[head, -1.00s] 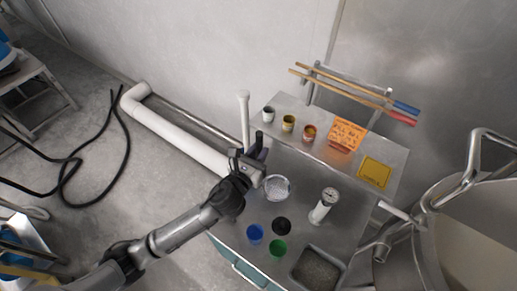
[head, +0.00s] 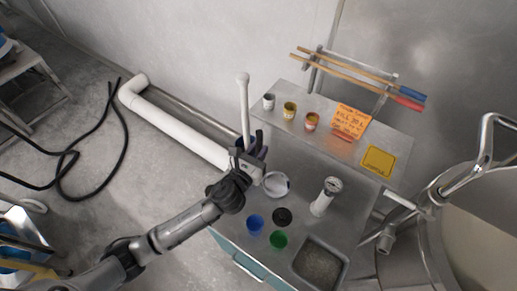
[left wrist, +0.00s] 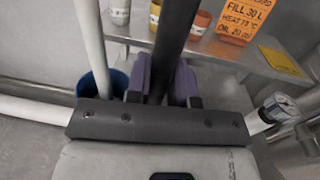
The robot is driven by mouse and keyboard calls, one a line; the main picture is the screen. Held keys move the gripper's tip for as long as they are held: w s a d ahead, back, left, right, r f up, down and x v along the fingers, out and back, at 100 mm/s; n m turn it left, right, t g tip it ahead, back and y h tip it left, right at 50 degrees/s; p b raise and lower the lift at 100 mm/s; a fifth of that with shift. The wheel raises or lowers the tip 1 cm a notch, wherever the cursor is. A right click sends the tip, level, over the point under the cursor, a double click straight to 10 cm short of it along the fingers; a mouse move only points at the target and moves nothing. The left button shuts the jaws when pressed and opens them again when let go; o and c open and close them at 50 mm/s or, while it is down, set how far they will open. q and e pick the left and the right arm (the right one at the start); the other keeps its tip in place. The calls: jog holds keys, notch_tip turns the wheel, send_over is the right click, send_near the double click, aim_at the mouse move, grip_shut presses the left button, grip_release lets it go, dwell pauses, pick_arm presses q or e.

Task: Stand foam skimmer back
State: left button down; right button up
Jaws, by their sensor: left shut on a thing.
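My left gripper (head: 252,152) is shut on a dark upright handle, which shows between its purple fingers in the left wrist view (left wrist: 172,45). I take this to be the foam skimmer. A pale round disc (head: 276,185), perhaps its head, shows just right of and below the gripper over the steel table. How the disc joins the handle is hidden. Beside the gripper, a white pole (head: 243,95) stands upright. In the left wrist view, the pole (left wrist: 93,45) runs down at a blue cup (left wrist: 115,84); the gripper body hides its lower end. My right gripper is out of view.
Small pots, an orange card (head: 350,122) and yellow sign (head: 378,160) stand behind. A large steel vessel (head: 440,215) is right.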

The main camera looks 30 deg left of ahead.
pick_arm(q)
jog(key=c, duration=0.9)
grip_release()
jog(key=s, duration=1.3)
jog(key=shift+s+a+f, duration=0.15)
jog(key=shift+s, duration=0.25)
